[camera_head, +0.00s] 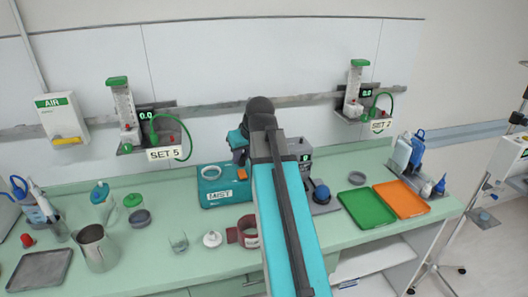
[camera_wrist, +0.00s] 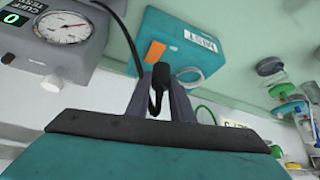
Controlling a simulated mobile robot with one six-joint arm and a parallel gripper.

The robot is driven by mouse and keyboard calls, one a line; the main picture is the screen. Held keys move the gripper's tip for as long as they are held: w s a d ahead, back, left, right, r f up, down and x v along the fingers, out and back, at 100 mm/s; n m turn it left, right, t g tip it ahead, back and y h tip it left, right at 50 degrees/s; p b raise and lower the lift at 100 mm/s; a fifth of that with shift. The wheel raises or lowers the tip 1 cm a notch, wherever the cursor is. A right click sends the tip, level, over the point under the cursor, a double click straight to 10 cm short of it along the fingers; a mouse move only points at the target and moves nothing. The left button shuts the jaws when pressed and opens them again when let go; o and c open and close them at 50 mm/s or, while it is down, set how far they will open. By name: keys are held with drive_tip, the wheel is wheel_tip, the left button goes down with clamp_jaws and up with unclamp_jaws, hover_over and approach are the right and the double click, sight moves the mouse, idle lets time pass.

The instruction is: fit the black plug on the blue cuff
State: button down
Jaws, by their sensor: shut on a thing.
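My gripper (camera_wrist: 160,100) is shut on the black plug (camera_wrist: 160,74), from which a black cord curls down between the fingers. The plug appears in front of the cuff's edge; I cannot tell whether they touch. In the head view my arm hides the fingers and plug.
A grey gauge unit (camera_wrist: 75,30) stands beside the cuff, right of my arm in the head view. Green (camera_head: 366,207) and orange (camera_head: 401,199) trays lie right.

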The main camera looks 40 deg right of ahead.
drive_tip(key=w+a+f, duration=0.1)
drive_tip(key=w+a, duration=0.1)
drive_tip(key=a, duration=1.1)
drive_tip(key=w+a+f+n, duration=0.1)
drive_tip(key=w+a, duration=0.1)
drive_tip(key=a, duration=1.1)
drive_tip(key=shift+w+a+f+y, duration=0.3)
drive_tip(key=shift+w+a+f, duration=0.05)
drive_tip(key=shift+w+a, duration=0.05)
